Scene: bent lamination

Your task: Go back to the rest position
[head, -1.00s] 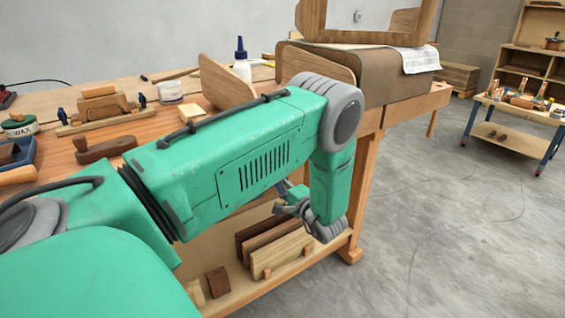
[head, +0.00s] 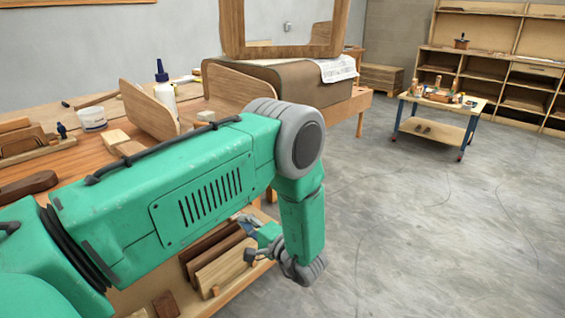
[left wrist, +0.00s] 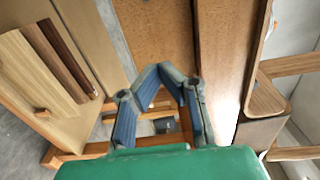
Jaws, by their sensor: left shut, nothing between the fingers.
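My left arm, green with grey joints, reaches across the head view from the left and bends down at its elbow. My left gripper (head: 250,237) hangs low beside the bench's front edge, partly hidden by my own arm, close to the wooden boards on the lower shelf. In the left wrist view the left gripper (left wrist: 166,70) has its blue-padded fingers meeting at the tips, shut and empty. My right gripper is in neither view.
The workbench (head: 88,155) holds curved wooden panels (head: 150,110), a glue bottle (head: 164,88) and a white tub (head: 92,119). Boards (head: 222,268) stand on its lower shelf. Open concrete floor (head: 420,230) lies to the right, with a small cart (head: 432,138) farther back.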

